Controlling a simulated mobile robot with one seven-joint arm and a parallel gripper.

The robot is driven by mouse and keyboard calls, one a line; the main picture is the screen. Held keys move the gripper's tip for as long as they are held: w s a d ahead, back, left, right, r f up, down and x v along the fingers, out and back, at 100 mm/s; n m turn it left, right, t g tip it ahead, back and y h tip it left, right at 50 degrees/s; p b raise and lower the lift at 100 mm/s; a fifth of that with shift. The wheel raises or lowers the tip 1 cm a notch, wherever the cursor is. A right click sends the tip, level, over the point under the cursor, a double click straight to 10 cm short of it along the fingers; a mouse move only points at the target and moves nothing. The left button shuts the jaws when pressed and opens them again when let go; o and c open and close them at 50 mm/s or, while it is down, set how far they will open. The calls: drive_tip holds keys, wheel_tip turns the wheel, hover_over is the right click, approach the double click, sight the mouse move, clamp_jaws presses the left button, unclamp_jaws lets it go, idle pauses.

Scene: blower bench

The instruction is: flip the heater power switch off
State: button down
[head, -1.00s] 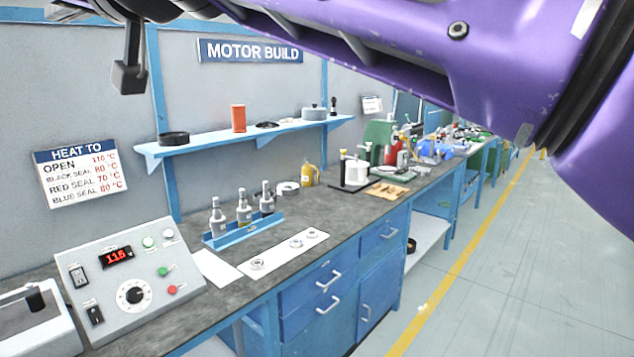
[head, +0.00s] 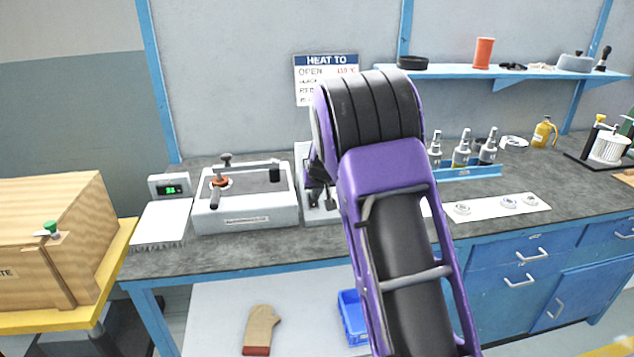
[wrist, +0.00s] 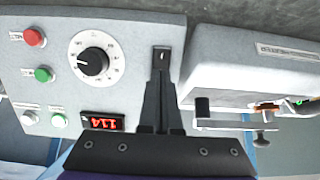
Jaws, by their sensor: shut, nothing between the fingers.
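The heater control panel (wrist: 130,30) fills the left and middle of the wrist view, upside down, with a knob (wrist: 93,61), lit buttons and a red display (wrist: 102,122) reading about 114. A small dark rocker switch (wrist: 161,54) sits near its right edge. My gripper (wrist: 160,73) is shut and empty, its tips over the panel just beside that switch; contact cannot be told. The panel's other switch is hidden behind the fingers. The switch labels and positions cannot be read. In the head view my arm covers most of the panel (head: 303,165).
The grey heater unit (head: 245,213) with a clamp handle stands close left of the panel. A white card (head: 540,203) with small rings lies to the right, and bottles in a blue rack (head: 468,174) stand behind it. A wooden crate (head: 50,225) is far left.

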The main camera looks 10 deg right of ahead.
drive_tip(key=shift+w+f, duration=0.55)
drive_tip(key=shift+w, duration=0.2)
drive_tip(key=shift+w+f, duration=0.15)
drive_tip(key=shift+w, duration=0.2)
drive_tip(key=shift+s+f, duration=0.1)
drive_tip(key=shift+s, duration=0.05)
drive_tip(key=shift+s+f+b, duration=0.25)
drive_tip(key=shift+s+b, duration=0.35)
drive_tip(key=shift+b, duration=0.15)
drive_tip(key=shift+r, duration=0.15)
